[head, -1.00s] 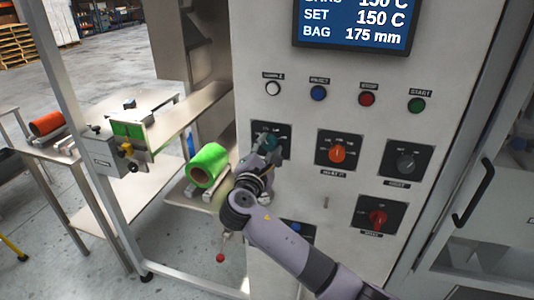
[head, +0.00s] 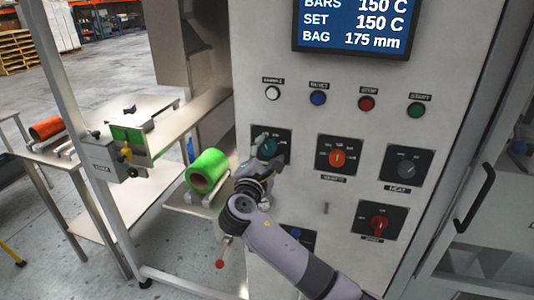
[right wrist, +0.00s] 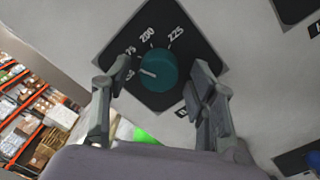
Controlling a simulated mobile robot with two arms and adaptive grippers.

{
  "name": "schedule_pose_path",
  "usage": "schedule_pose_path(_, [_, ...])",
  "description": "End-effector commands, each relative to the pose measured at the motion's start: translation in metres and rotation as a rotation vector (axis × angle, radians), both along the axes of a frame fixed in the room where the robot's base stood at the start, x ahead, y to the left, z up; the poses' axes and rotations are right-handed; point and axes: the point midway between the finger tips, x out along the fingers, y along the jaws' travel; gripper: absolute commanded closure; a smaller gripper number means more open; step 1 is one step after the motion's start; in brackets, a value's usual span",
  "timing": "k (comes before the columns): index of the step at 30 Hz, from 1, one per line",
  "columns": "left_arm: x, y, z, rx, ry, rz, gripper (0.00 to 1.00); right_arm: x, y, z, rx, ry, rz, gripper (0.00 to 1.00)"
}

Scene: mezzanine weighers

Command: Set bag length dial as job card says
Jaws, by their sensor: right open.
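The bag length dial is a teal round knob (head: 268,147) on a black square plate at the upper left of the panel's dials. In the right wrist view the knob (right wrist: 158,71) has marks reading 200 and 225, with lower numbers partly hidden at left. Its white pointer line faces left, toward the lower numbers. My right gripper (head: 259,153) is open, with one finger on each side of the knob in the wrist view; I cannot tell whether they touch it. The display (head: 352,26) reads BAG 175 mm. No job card is identifiable. My left gripper is not in view.
An orange dial (head: 337,158), a grey dial (head: 405,168) and a red dial (head: 377,223) share the panel. Several push buttons sit above them. A green roll (head: 208,171) lies on a bracket left of the panel, close to my right arm.

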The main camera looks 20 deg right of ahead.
Motion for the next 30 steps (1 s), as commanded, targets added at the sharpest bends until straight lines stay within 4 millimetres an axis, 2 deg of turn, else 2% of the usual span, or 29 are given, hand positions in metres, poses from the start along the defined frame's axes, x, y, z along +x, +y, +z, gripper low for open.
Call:
schedule_pose_path(7, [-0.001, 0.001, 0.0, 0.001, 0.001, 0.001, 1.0, 0.0, 0.0, 0.001, 0.0, -0.001, 0.001, 0.46])
schedule_pose_path(11, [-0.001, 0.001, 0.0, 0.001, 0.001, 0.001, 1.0, -0.008, 0.006, 0.0, 0.001, -0.001, 0.001, 0.46])
schedule_pose_path(24, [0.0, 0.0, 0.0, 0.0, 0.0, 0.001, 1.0, -0.081, 0.051, -0.004, 0.002, 0.002, 0.002, 0.46])
schedule_pose_path(30, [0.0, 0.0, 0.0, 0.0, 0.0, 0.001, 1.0, -0.099, 0.062, -0.004, 0.001, 0.0, 0.001, 0.46])
